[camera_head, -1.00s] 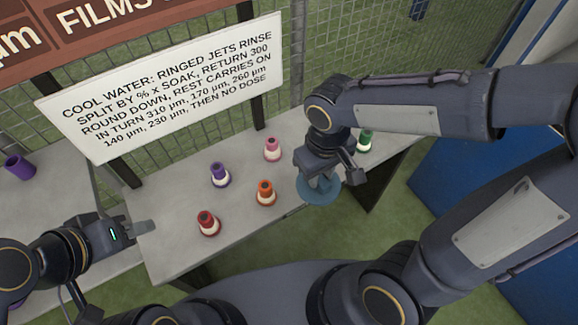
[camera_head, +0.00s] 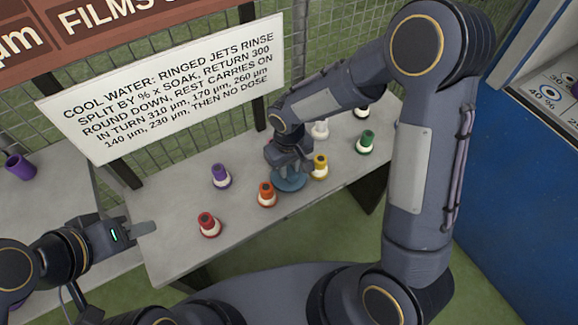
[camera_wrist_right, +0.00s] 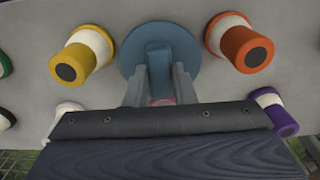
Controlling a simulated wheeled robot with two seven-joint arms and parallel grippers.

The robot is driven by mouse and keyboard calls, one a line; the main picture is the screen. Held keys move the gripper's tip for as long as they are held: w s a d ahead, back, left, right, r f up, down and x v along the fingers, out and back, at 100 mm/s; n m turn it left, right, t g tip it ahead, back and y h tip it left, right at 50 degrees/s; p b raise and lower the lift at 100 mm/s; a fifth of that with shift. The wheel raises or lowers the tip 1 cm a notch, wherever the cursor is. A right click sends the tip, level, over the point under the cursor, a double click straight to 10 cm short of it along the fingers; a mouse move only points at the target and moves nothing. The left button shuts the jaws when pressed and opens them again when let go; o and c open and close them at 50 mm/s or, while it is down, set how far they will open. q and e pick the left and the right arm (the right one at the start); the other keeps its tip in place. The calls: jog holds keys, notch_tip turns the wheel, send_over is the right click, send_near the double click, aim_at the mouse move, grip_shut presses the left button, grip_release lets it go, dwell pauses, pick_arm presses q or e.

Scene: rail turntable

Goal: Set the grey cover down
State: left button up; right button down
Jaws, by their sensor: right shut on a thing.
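A round blue-grey cover with an upright blue grip (camera_head: 291,183) is in my right gripper (camera_head: 290,168), between the orange and yellow nozzles. In the right wrist view the cover (camera_wrist_right: 188,42) lies flat past the fingers. The fingers (camera_wrist_right: 160,85) are shut on its grip. I cannot tell whether its underside touches the table. My left gripper (camera_head: 140,228) is at the near left end of the table, apart from the nozzles. I cannot tell whether it is open.
On the grey table (camera_head: 165,250) stand red (camera_head: 209,224), purple (camera_head: 221,176), orange (camera_head: 267,194), yellow (camera_head: 320,166), white (camera_head: 320,130) and green (camera_head: 366,142) nozzles. A pink bit (camera_wrist_right: 160,101) shows behind the fingers. A sign (camera_head: 165,90) stands behind.

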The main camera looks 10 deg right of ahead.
aim_at(289, 169)
jog(key=shift+f, duration=0.15)
jog(key=shift+f, duration=0.15)
jog(key=c, duration=1.2)
grip_release()
notch_tip(289, 169, up, 12)
jog(key=p, duration=0.1)
jog(key=shift+r, duration=0.2)
